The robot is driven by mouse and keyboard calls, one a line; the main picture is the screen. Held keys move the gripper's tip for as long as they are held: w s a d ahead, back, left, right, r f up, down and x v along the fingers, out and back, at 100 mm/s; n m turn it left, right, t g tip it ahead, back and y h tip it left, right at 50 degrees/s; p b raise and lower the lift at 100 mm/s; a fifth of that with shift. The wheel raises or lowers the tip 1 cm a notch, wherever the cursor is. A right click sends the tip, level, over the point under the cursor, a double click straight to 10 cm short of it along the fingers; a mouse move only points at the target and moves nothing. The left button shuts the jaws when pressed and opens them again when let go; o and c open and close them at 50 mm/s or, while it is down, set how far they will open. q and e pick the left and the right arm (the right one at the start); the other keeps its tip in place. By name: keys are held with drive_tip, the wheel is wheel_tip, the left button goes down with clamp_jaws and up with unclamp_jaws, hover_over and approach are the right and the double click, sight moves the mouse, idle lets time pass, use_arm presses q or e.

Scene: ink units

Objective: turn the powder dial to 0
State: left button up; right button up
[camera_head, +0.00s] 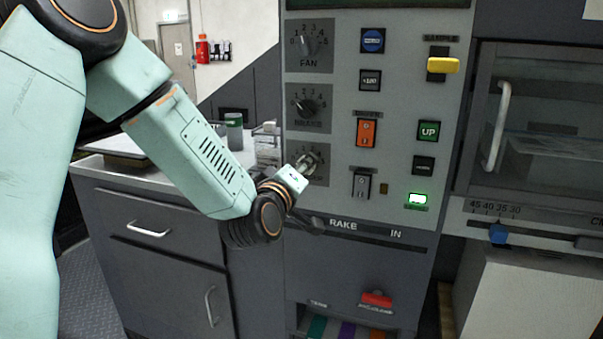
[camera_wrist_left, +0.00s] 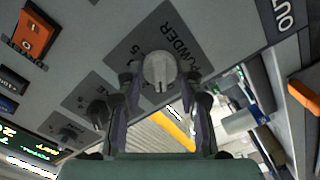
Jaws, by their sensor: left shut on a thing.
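The powder dial (camera_wrist_left: 160,70) is a round grey knob on a dark square plate marked POWDER in the left wrist view. In the head view it is the lowest of three dials in a column, mostly covered by my gripper. My left gripper (camera_head: 306,164) reaches it from the left and is shut on the knob. In the left wrist view the two fingers of my left gripper (camera_wrist_left: 162,76) stand on either side of the knob. Part of the scale is hidden, and I cannot tell which number the knob points to. My right gripper is not in view.
The grey panel (camera_head: 340,90) also carries the fan dial (camera_head: 308,44), a middle dial (camera_head: 308,106), an orange switch (camera_head: 367,133), a black switch (camera_head: 361,184) and a yellow lever (camera_head: 443,65). A grey cabinet (camera_head: 160,250) stands at left, below my arm.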

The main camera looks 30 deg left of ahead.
use_arm(q)
drive_tip(key=shift+n+b, duration=0.7)
drive_tip(key=shift+n, duration=1.5)
drive_tip(key=o, duration=1.2)
drive_tip(key=shift+w, duration=0.1)
drive_tip(key=shift+c, duration=0.2)
drive_tip(key=v, duration=0.7)
drive_tip(key=shift+s, duration=0.3)
